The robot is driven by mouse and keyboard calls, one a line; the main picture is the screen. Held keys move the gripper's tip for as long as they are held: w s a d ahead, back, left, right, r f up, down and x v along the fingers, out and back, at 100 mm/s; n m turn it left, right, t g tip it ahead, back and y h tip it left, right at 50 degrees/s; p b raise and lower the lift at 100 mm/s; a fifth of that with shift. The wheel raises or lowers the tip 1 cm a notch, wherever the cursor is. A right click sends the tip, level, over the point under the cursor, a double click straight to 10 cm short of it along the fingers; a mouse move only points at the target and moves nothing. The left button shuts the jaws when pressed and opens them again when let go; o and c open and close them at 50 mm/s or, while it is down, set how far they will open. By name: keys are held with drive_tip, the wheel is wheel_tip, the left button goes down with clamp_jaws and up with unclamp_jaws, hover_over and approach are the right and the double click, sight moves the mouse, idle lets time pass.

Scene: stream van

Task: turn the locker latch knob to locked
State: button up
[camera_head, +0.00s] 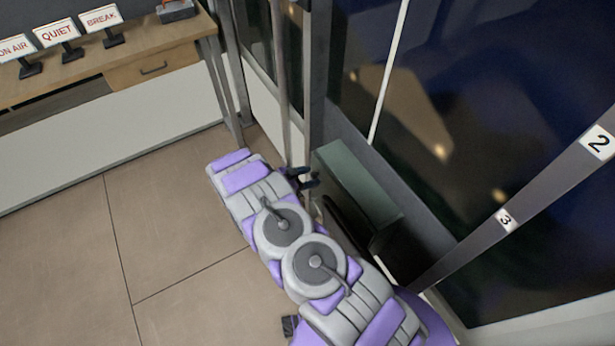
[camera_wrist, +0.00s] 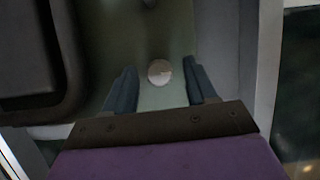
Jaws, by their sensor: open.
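A small round pale latch knob (camera_wrist: 159,72) sits on a grey-green surface (camera_wrist: 160,30) in the wrist view. It has a small brownish mark on its right side, but its setting cannot be read. My gripper (camera_wrist: 160,66) is open, with one dark finger on each side of the knob and a visible gap to it on both sides. Whether the fingertips reach the knob's depth cannot be told. In the head view my gripper (camera_head: 306,180) is beside a grey-green box-like locker (camera_head: 357,178); my arm hides its lower left, and the knob is not visible there.
A black rounded object (camera_wrist: 30,55) lies left of the fingers in the wrist view. A grey upright edge (camera_wrist: 268,60) stands at right. A post (camera_head: 281,80) rises close by my gripper. A desk (camera_head: 110,60) with signs is at upper left; the tiled floor (camera_head: 70,260) is clear.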

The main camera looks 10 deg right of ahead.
drive_tip(key=c, duration=1.1)
drive_tip(key=shift+o, duration=0.2)
drive_tip(key=m+t, duration=0.1)
drive_tip(key=m, duration=0.1)
drive_tip(key=shift+s+m+t+y, duration=0.1)
drive_tip(key=shift+m+t+y, duration=0.2)
drive_tip(key=shift+m+t, duration=0.1)
drive_tip(key=m+t, duration=0.1)
drive_tip(key=m+t+b, duration=0.1)
drive_tip(key=m, duration=0.1)
drive_tip(key=shift+s+f, duration=0.15)
drive_tip(key=shift+f, duration=0.05)
drive_tip(key=shift+s+d+f+m+t+h+b, duration=0.15)
drive_tip(key=shift+m+t+b, duration=0.4)
drive_tip(key=shift+m+b, duration=0.7)
drive_tip(key=shift+a+f+m+t+h+b, duration=0.1)
drive_tip(key=shift+m+t+h+b, duration=0.15)
drive_tip(key=shift+m+t+b, duration=0.65)
drive_tip(key=shift+s+d+f+m+t+h+b, duration=0.1)
drive_tip(key=shift+m+t+h+b, duration=0.15)
drive_tip(key=shift+m+b, duration=1.3)
drive_tip(key=shift+m, duration=0.3)
